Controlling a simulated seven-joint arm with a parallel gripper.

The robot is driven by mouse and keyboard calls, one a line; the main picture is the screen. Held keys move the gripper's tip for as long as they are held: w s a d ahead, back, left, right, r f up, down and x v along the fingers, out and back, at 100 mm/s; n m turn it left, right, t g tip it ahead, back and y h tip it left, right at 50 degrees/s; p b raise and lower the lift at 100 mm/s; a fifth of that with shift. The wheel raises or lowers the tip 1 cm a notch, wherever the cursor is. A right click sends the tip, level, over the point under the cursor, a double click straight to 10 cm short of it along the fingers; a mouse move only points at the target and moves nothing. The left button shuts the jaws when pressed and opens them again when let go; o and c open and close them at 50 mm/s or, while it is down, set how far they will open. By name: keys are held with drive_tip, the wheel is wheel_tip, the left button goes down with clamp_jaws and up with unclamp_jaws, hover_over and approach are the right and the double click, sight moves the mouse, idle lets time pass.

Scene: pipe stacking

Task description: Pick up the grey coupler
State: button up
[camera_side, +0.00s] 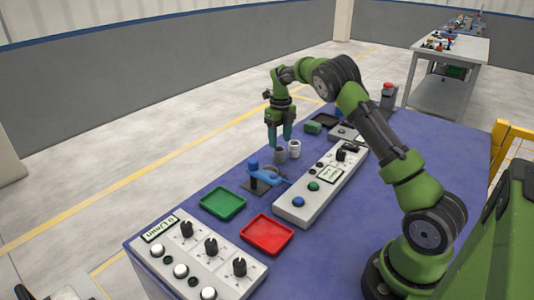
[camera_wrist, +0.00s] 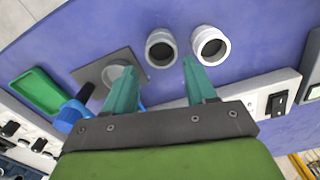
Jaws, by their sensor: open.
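The grey coupler (camera_side: 279,157) stands upright on the blue table, just left of a white coupler (camera_side: 294,150). In the wrist view the grey coupler (camera_wrist: 161,48) shows its dark open bore, with the white coupler (camera_wrist: 210,46) close on its right. My gripper (camera_side: 280,143) points down and is just above the grey coupler in the side view. In the wrist view my gripper's two teal fingers (camera_wrist: 160,66) are spread apart with nothing between them. The right fingertip appears close to the gap between the two couplers. I cannot tell whether it touches either.
A blue clamp (camera_side: 265,176) on a dark plate (camera_wrist: 92,68) stands beside the couplers. Green (camera_side: 223,203) and red (camera_side: 267,235) trays lie nearer the front. A control box (camera_side: 320,187) with buttons runs along the right. The table beyond the couplers is clear in the wrist view.

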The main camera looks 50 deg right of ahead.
sight(279, 149)
drive_tip(key=f, duration=0.5)
drive_tip(key=shift+w+d+f, duration=0.1)
drive_tip(key=shift+d+f, duration=0.1)
drive_tip(key=shift+f, duration=0.15)
drive_tip(key=c, duration=0.8)
drive_tip(key=shift+r, duration=0.1)
